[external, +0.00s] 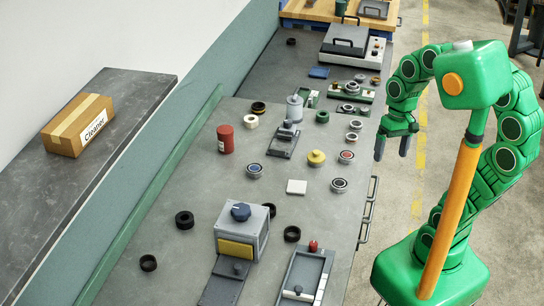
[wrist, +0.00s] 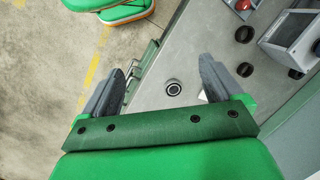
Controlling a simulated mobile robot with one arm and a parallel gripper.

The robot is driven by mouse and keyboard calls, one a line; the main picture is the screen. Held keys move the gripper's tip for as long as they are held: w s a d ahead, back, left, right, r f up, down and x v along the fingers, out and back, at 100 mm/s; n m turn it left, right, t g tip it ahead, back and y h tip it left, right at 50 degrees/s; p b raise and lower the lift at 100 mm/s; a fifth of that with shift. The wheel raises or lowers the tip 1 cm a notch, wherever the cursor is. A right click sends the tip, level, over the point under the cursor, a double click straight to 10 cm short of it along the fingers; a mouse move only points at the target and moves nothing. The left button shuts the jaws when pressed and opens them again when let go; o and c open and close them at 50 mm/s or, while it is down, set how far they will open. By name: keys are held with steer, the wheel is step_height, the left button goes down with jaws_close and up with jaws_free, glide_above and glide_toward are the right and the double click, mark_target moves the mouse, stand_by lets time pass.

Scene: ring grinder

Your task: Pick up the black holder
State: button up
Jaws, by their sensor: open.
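Several black ring-shaped pieces lie on the grey workbench (external: 215,180); I cannot tell which one is the black holder. In the external view one black ring (external: 184,220) is left of the grey machine, another (external: 148,263) lies nearer the front left, and another (external: 292,233) is right of the machine. In the wrist view black rings (wrist: 244,33) (wrist: 245,69) lie beyond the right finger. My gripper (external: 392,150) is open and empty, above the bench's right edge and apart from these rings. It also shows in the wrist view (wrist: 162,66), fingers wide apart.
A grey machine with a blue knob (external: 241,230) stands on the front bench. A grey-rimmed ring (wrist: 174,87) shows between my fingers in the wrist view, lower on the bench. A red can (external: 225,139) and small parts crowd the middle. Handles (external: 368,210) line the right edge.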

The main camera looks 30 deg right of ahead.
mark_target(187, 216)
steer(key=w+a+r+m+y, duration=0.1)
steer(key=w+a+m+y, duration=0.55)
steer(key=a, duration=0.85)
steer(key=w+a+r+m+t+y, duration=0.1)
steer(key=w+a+m, duration=0.2)
steer(key=w+a, duration=0.85)
steer(key=w+a+r+m+y, duration=0.1)
steer(key=w+a+m+y, duration=0.4)
steer(key=a, duration=1.3)
steer(key=w+a+f+m+t+h, duration=0.1)
steer(key=w+a+f+m, duration=0.3)
steer(key=a, duration=0.1)
step_height(187, 216, down, 20)
steer(key=shift+d+f, duration=0.1)
steer(key=shift+f, duration=0.05)
steer(key=shift+x, duration=3.9)
steer(key=shift+w, duration=0.15)
